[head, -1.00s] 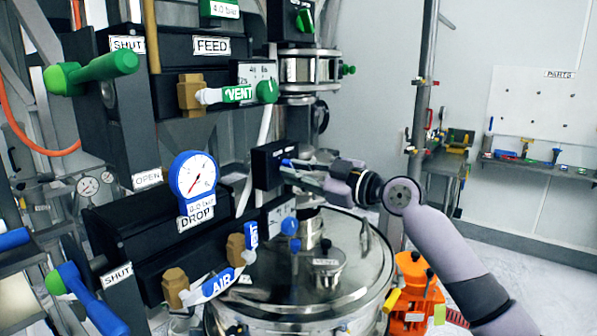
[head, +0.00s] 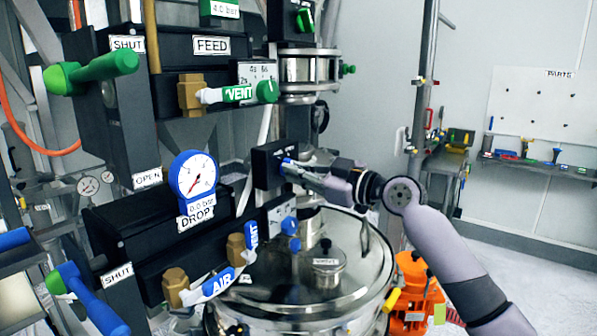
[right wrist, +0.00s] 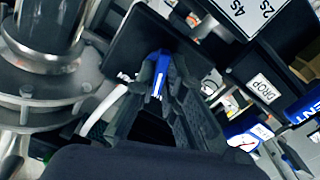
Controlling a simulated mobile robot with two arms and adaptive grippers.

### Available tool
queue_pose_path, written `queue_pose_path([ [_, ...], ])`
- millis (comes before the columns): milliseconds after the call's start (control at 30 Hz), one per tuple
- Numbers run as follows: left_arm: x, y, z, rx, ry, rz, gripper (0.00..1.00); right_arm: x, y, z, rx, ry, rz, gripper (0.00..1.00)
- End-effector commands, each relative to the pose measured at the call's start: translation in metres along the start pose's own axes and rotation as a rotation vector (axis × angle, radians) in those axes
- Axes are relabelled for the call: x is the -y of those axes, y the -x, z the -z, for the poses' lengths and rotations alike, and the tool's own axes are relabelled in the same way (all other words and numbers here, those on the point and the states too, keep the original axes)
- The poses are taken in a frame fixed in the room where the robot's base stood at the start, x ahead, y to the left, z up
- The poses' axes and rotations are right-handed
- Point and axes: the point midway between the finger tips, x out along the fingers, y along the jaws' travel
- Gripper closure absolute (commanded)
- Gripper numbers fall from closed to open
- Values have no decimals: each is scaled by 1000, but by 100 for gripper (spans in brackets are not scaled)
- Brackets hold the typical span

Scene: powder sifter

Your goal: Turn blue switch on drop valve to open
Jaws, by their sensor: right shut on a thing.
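The blue switch (head: 288,161) is on a small black box (head: 266,166) to the right of the DROP valve unit. My right gripper (head: 289,165) reaches it from the right and is shut on it. In the right wrist view the blue switch (right wrist: 160,72) sits between the fingers of my right gripper (right wrist: 165,85), upright in that picture. The fingers hide part of it and of the box's lettering. The DROP pressure gauge (head: 194,176) has a blue rim, and its label seems to read 0.0 bar. My left gripper is not in view.
Blue AIR (head: 217,284) and VENT (head: 251,237) handles stand out below the switch. A green-handled lever (head: 100,70) is at upper left, and a blue lever (head: 90,300) at lower left. A steel vessel lid (head: 345,255) lies under my right arm. Floor at right is clear.

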Motion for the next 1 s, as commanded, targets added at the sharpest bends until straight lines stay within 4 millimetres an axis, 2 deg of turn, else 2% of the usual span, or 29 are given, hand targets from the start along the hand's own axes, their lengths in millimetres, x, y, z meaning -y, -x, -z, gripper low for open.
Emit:
queue_pose_path([
  [600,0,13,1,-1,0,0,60,-2,0,1,0,-560,0,100],
  [1000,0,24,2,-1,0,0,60,-2,0,0,-1,-832,-1,100],
])
